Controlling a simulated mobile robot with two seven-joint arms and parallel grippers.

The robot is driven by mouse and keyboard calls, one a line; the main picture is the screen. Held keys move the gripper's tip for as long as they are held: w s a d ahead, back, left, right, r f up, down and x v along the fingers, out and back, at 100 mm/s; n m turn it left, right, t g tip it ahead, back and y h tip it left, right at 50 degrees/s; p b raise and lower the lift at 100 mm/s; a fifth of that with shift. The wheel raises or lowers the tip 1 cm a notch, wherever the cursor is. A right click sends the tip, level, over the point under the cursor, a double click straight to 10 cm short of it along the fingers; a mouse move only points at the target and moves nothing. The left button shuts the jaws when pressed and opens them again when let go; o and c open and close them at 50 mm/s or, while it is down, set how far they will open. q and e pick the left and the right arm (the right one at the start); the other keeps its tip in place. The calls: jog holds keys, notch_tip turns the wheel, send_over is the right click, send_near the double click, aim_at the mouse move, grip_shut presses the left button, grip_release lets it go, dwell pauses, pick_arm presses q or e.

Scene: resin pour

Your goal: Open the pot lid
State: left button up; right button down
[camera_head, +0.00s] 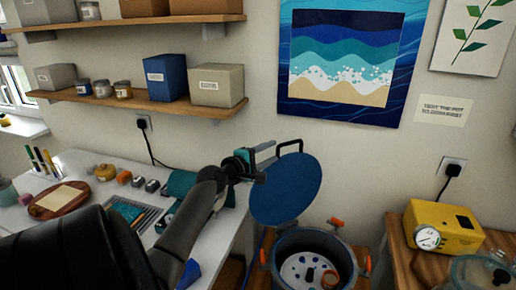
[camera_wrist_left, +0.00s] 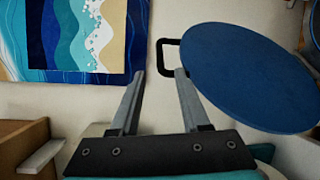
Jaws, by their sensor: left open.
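My right gripper is out of view.
Orange clamps (camera_head: 336,222) surround the pot rim. A yellow gauge unit (camera_head: 445,228) stands on the wooden bench at right. The white worktable (camera_head: 225,240) at left holds several small items. Shelves (camera_head: 160,103) and a wave picture (camera_head: 345,60) are on the wall behind.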

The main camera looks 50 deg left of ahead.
pick_arm(q)
jog(key=shift+v, duration=2.5)
